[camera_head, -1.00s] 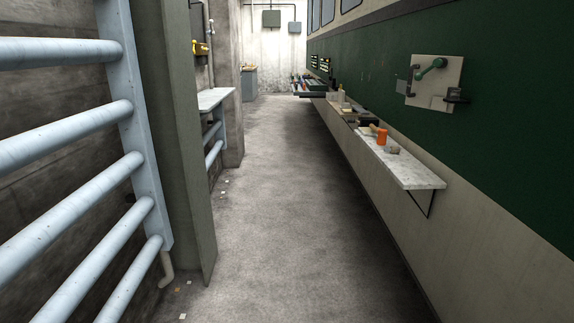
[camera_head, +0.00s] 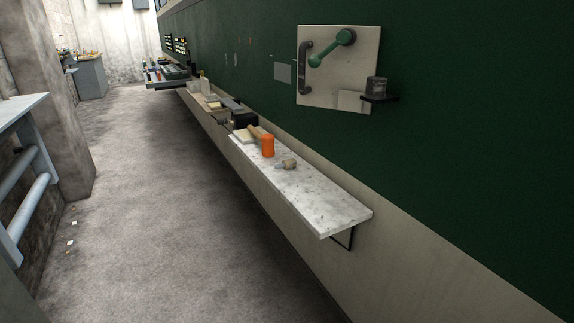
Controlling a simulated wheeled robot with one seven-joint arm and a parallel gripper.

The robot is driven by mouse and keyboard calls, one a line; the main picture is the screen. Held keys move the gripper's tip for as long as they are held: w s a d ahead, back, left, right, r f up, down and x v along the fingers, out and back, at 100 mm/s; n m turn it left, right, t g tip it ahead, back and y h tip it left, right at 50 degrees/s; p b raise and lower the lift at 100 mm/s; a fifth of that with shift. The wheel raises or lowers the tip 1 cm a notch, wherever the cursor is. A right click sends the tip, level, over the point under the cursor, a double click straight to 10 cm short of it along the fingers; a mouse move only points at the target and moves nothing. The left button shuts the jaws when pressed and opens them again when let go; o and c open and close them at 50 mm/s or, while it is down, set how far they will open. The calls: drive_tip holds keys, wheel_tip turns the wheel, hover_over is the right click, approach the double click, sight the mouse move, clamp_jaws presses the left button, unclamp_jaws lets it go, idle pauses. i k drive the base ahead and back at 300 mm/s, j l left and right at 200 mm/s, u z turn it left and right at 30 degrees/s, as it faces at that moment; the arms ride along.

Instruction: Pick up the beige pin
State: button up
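No pin can be made out for certain at this distance. A small grey-beige object (camera_head: 289,164) lies on the speckled white shelf (camera_head: 325,203), to the right of an orange cylinder (camera_head: 268,146). A tan, rod-like piece (camera_head: 255,133) slants behind the orange cylinder; I cannot tell whether it is a handle or a pin. A pale upright object (camera_head: 204,85) stands on the farther shelf. My gripper is not in view.
A cream panel (camera_head: 345,75) with a green lever is fixed to the green wall above the shelf. A tray of tools (camera_head: 168,77) stands farther along. A pale blue metal frame (camera_head: 22,185) is at the left. The grey floor (camera_head: 140,220) between is clear.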

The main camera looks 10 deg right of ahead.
sight(289, 163)
drive_tip(key=i+j, duration=0.6)
drive_tip(key=i+j+z, duration=0.15)
drive_tip(key=i+j, duration=1)
drive_tip(key=j, duration=0.15)
drive_tip(key=i+j+z, duration=0.1)
drive_tip(key=i+j, duration=0.45)
drive_tip(key=j, duration=0.1)
